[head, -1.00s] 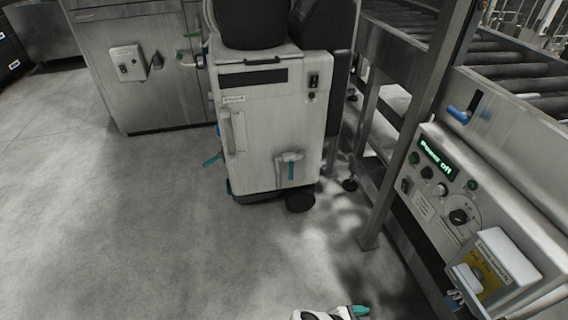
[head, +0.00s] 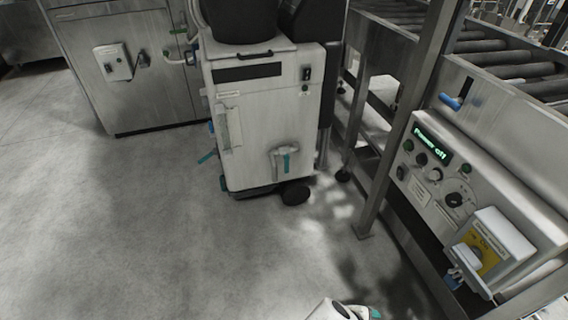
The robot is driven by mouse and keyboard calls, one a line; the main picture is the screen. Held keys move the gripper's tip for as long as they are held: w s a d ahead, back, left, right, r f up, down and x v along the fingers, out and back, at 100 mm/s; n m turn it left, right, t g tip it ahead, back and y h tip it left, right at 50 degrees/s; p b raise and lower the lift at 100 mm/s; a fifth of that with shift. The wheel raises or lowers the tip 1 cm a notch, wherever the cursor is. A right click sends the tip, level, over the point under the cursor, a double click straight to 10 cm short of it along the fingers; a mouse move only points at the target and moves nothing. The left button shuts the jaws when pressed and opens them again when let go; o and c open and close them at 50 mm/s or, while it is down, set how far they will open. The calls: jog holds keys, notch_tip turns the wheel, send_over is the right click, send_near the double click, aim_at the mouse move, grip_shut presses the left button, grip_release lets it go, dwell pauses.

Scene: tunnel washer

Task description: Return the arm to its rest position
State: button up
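Part of my arm, white with a teal tip, shows at the bottom edge of the head view, right of the middle. The fingers of my gripper cannot be made out there, so its opening does not show. The visible part is over bare floor, apart from the machines around it.
A control panel (head: 430,185) reading "Power off", with a yellow-plated switch box (head: 485,247), is at right. A roller conveyor (head: 500,57) runs above it beside a steel post (head: 407,130). A white wheeled cabinet (head: 255,150) stands at centre. The grey floor (head: 120,230) is clear at left.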

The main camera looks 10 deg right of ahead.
jog(key=s+r+m+t+y, duration=0.2)
jog(key=s+r+m+y, duration=0.65)
jog(key=r+m, duration=0.35)
notch_tip(320, 180, up, 13)
jog(key=p, duration=1.4)
jog(key=shift+s+d+f+m+h, duration=0.15)
jog(key=shift+d+m+h, duration=0.15)
jog(key=shift+m+h, duration=0.15)
